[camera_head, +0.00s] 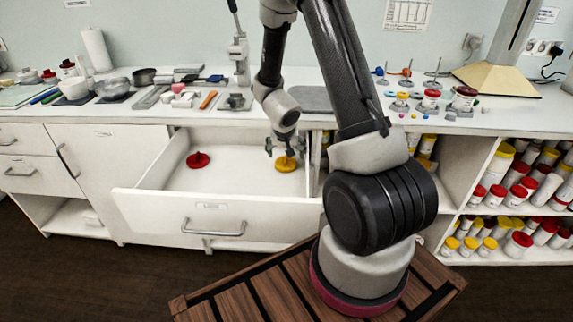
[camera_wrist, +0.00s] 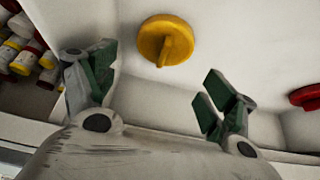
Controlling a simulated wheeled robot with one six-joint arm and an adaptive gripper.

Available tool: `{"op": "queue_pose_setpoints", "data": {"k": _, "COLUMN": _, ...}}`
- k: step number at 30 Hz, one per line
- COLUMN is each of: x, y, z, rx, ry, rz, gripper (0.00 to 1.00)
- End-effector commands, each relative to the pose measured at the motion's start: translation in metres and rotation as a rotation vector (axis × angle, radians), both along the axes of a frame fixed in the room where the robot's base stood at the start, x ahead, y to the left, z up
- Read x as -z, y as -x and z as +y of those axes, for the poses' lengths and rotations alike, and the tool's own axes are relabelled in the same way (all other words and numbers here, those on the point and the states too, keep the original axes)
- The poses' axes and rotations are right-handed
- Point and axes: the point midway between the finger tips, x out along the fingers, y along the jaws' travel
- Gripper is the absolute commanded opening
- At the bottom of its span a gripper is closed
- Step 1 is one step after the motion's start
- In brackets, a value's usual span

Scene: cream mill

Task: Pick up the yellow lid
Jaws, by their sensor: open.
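The yellow lid (camera_head: 286,164) lies in the open white drawer, near its right side wall. It is round with a raised bar across its top. In the wrist view the yellow lid (camera_wrist: 165,41) is beyond my fingertips, between the two fingers and nearer the left one. My gripper (camera_head: 284,146) is above the drawer, just over the lid. It is open and empty, and the wrist view shows its two fingers (camera_wrist: 155,88) spread wide. Nothing hides the lid in the wrist view; the gripper partly overlaps it in the head view.
A red lid (camera_head: 198,160) lies in the same drawer, to the left. The drawer's walls and front (camera_head: 225,222) stand around both lids. The counter above holds bowls, tools and jars. Shelves of lidded containers (camera_head: 520,190) are at the right. The drawer floor between the lids is clear.

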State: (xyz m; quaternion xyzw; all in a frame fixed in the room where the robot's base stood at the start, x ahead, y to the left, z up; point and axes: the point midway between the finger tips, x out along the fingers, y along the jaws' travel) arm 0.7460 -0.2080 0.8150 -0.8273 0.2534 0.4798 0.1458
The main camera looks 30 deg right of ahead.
Motion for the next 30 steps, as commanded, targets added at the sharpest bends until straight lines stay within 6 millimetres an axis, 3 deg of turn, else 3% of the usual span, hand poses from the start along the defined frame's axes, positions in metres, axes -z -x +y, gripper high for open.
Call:
{"op": "queue_pose_setpoints", "data": {"k": 7, "x": 0.02, "y": -0.008, "z": -0.005, "rx": 0.0, "ry": -0.001, "rz": 0.001, "gripper": 0.85}}
{"op": "queue_pose_setpoints", "data": {"k": 15, "x": 0.057, "y": -0.022, "z": -0.013, "rx": 0.001, "ry": -0.001, "rz": 0.001, "gripper": 0.85}}
{"op": "queue_pose_setpoints", "data": {"k": 24, "x": 0.062, "y": -0.025, "z": -0.015, "rx": 0.001, "ry": -0.002, "rz": -0.001, "gripper": 0.85}}
{"op": "queue_pose_setpoints", "data": {"k": 28, "x": 0.062, "y": -0.025, "z": -0.015, "rx": 0.001, "ry": -0.002, "rz": -0.001, "gripper": 0.63}}
{"op": "queue_pose_setpoints", "data": {"k": 30, "x": 0.062, "y": -0.025, "z": -0.015, "rx": 0.001, "ry": -0.002, "rz": -0.001, "gripper": 0.62}}
